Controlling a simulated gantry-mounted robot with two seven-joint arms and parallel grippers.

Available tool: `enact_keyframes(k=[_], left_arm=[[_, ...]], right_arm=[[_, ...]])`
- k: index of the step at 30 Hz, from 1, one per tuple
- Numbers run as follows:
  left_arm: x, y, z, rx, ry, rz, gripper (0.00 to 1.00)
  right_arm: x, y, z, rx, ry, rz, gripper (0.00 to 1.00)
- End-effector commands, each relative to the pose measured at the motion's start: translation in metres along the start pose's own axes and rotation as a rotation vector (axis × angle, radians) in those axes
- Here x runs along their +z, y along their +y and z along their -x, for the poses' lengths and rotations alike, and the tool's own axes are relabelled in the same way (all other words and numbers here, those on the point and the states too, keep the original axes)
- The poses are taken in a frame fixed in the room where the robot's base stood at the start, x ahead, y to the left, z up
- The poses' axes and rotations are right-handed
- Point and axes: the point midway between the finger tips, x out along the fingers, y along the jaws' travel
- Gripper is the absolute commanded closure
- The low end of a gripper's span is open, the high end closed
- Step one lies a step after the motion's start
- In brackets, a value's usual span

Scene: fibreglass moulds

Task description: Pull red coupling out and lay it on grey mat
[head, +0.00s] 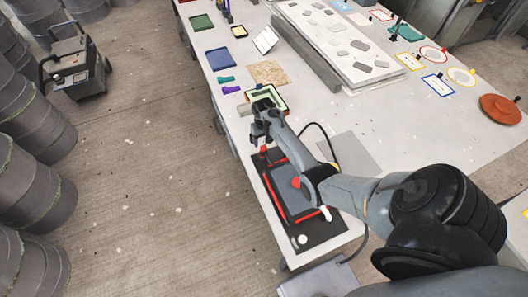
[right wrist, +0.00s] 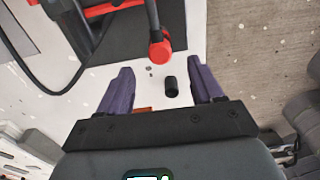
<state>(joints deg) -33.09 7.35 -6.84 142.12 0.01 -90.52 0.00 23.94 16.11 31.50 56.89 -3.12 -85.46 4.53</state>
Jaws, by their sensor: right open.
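A red coupling (head: 264,151) shows just below my right gripper (head: 260,136) in the head view. In the right wrist view a red rounded piece (right wrist: 160,48), likely the same coupling, sits at the end of a thin black tube. My right gripper (right wrist: 162,82) is open there, its two purple fingers apart, and the red piece lies beyond the fingertips. A small black cylinder (right wrist: 171,87) shows between the fingers. The grey mat (head: 356,153) lies flat on the table, partly hidden by my right arm. My left gripper is not in view.
A dark board (head: 322,233) with a red frame lies at the table's near edge under my right arm. A green-rimmed tray (head: 281,100) stands just beyond the gripper. A black cable loops beside the arm. White table is clear between the grey mat and the stone slab.

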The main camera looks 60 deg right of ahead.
Motion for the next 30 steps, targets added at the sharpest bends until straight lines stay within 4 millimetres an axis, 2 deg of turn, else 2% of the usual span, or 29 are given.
enact_keyframes(k=[8, 18, 24, 30], left_arm=[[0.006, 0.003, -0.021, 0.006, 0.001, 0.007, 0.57], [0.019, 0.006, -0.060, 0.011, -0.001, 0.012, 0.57], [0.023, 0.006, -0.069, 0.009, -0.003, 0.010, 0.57], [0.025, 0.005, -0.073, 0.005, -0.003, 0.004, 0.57]], right_arm=[[0.001, 0.000, -0.021, 0.000, 0.000, 0.000, 0.34], [0.001, 0.000, -0.058, -0.001, -0.001, 0.000, 0.34], [0.001, 0.000, -0.078, 0.000, -0.001, 0.000, 0.34], [0.000, 0.000, -0.088, 0.000, -0.001, 0.000, 0.34]])
